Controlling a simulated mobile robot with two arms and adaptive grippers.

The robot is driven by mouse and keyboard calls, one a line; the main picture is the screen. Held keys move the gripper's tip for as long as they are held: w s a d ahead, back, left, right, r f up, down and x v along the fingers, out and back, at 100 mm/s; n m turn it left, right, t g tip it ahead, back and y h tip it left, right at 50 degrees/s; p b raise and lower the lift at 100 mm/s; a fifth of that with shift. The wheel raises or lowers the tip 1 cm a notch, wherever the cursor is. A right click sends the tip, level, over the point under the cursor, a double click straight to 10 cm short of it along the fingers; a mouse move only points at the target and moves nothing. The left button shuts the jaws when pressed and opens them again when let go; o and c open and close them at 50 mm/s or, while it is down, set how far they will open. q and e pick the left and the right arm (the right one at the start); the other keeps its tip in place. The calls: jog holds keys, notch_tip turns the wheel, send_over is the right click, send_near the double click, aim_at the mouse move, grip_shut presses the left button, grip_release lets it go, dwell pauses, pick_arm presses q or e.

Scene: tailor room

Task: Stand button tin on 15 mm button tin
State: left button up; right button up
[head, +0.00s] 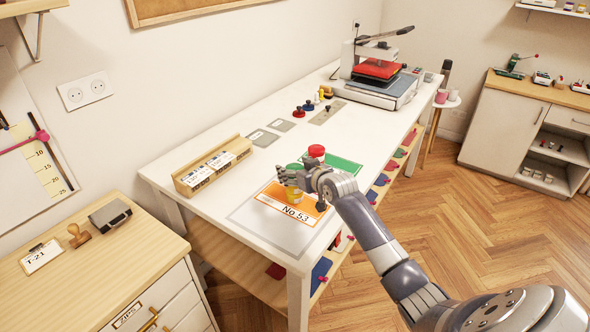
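A small tin with a yellow body (293,194) and a green top stands or hangs over an orange card marked "No 53" (278,199) on the white table. My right gripper (297,179) reaches in from the lower right, its fingers across the middle of this tin. The fingers hide part of it, and I cannot tell whether they grip it. A red-topped tin (316,152) shows just behind the gripper, by the green card (345,166); its lower part is hidden. I cannot read any size on the tins. My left gripper is not in view.
A wooden rack with labels (213,167) stands at the table's left edge. Grey plates, stamps (303,109) and a heat press (377,83) are farther back. The table is clear between the rack and the cards. A drawer cabinet (85,262) stands at left.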

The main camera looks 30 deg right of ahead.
jog(key=shift+r, duration=0.25)
jog(key=shift+s+f, duration=0.1)
jog(key=shift+s, duration=0.5)
jog(key=d+b+v, duration=0.1)
jog(key=v, duration=1)
jog(key=shift+a, duration=0.5)
jog(key=shift+w, duration=0.15)
